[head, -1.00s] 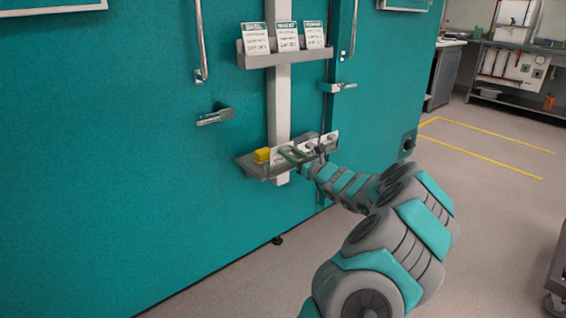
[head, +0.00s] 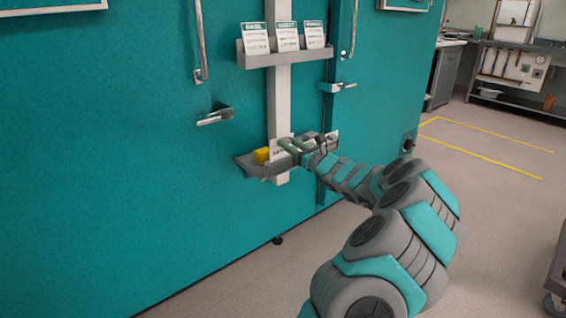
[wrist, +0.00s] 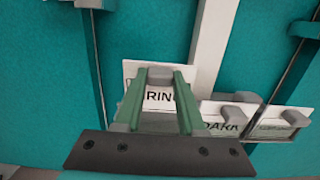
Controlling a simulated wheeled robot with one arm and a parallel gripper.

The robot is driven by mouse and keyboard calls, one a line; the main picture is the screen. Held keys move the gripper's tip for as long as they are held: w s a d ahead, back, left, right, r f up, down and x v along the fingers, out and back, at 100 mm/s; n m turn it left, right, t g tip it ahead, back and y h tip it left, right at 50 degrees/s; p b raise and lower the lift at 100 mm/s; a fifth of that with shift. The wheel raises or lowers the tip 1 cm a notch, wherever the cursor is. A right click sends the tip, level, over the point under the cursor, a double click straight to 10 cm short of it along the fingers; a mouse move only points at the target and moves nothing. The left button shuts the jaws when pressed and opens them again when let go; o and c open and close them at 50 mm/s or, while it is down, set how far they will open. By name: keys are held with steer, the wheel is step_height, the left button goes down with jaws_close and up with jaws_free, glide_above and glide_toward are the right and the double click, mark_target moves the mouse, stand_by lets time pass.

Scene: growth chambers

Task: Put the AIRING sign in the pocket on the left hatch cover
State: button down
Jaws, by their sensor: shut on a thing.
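My gripper (wrist: 160,75) is shut on the sign's grey grip. In the head view my gripper (head: 293,146) is at the lower shelf (head: 250,168), and the sign (head: 279,149) stands up above the shelf's edge. I cannot tell if its lower edge is clear of the shelf. A DARK sign (wrist: 224,118) and another sign (wrist: 283,122) are to its right. I cannot make out the left hatch cover's pocket.
A yellow object (head: 261,155) lies on the lower shelf, left of the sign. An upper rack (head: 290,58) holds several cards. Metal handles (head: 215,116) stick out from the teal wall. Framed white panels (head: 50,6) are cut off at the top. Open floor (head: 480,220) lies to the right.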

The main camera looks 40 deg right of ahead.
steer(key=shift+r, duration=0.3)
stand_by(0.8)
steer(key=s, duration=1)
steer(key=shift+d+f, duration=0.35)
steer(key=shift+d, duration=0.05)
stand_by(1.3)
steer(key=w+a+f+n+g+y, duration=0.1)
steer(key=w+a+f+n+y, duration=0.2)
steer(key=a, duration=0.6)
steer(key=w+a+f+n+g+y, duration=0.1)
steer(key=w+a+f+n+y, duration=0.1)
steer(key=w+a+f+y, duration=0.45)
steer(key=s+a+f+n+g+y, duration=0.1)
steer(key=a+f+n+g+y, duration=0.1)
steer(key=a, duration=1)
steer(key=s+a+f+n+g+y, duration=0.2)
steer(key=a+f, duration=0.3)
steer(key=a, duration=0.6)
steer(key=shift+s+a+f+n+g, duration=0.2)
steer(key=shift+a+n+g, duration=0.2)
steer(key=shift+g, duration=0.5)
